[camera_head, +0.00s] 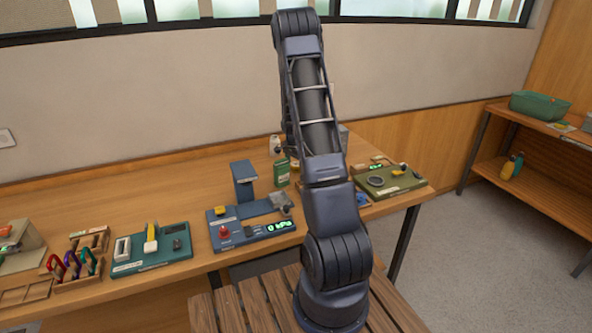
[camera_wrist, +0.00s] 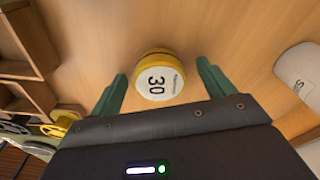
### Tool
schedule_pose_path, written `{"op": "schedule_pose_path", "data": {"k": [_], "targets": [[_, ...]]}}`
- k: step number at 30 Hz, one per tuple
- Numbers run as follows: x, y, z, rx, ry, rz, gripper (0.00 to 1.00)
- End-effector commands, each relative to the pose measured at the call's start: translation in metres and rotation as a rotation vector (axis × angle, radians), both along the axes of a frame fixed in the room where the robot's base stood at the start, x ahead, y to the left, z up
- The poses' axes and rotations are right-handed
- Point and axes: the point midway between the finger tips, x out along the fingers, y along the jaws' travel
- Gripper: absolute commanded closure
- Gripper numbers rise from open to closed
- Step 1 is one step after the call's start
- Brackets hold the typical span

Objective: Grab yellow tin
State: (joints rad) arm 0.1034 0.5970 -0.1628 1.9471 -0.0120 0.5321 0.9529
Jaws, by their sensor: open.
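The yellow tin (camera_wrist: 159,54) stands on the wooden surface in the wrist view, its round white top marked "30". My gripper (camera_wrist: 162,70) is open, with one green finger on each side of the tin's near part. The tin is between and slightly beyond the fingertips, and I see a gap on both sides. I cannot tell how high the fingers are above the surface. In the head view my arm reaches over the bench, and the gripper and the tin are hidden behind it.
A white cylinder (camera_wrist: 302,72) stands to the right in the wrist view. A wooden compartment box (camera_wrist: 28,42) and a yellow part (camera_wrist: 61,124) are at the left. In the head view, a blue pressure device (camera_head: 250,232) and a green box (camera_head: 282,173) stand on the bench (camera_head: 130,205).

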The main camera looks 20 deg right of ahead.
Motion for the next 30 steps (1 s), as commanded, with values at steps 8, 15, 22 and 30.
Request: {"op": "schedule_pose_path", "data": {"k": [8, 15, 22, 30], "targets": [[0.000, 0.000, 0.001, 0.000, 0.000, 0.000, 0.46], [0.000, 0.000, 0.001, 0.000, 0.000, 0.000, 0.67], [0.000, 0.000, 0.007, -0.001, -0.001, 0.000, 0.67], [0.001, 0.000, 0.053, -0.002, -0.004, 0.001, 0.67]]}}
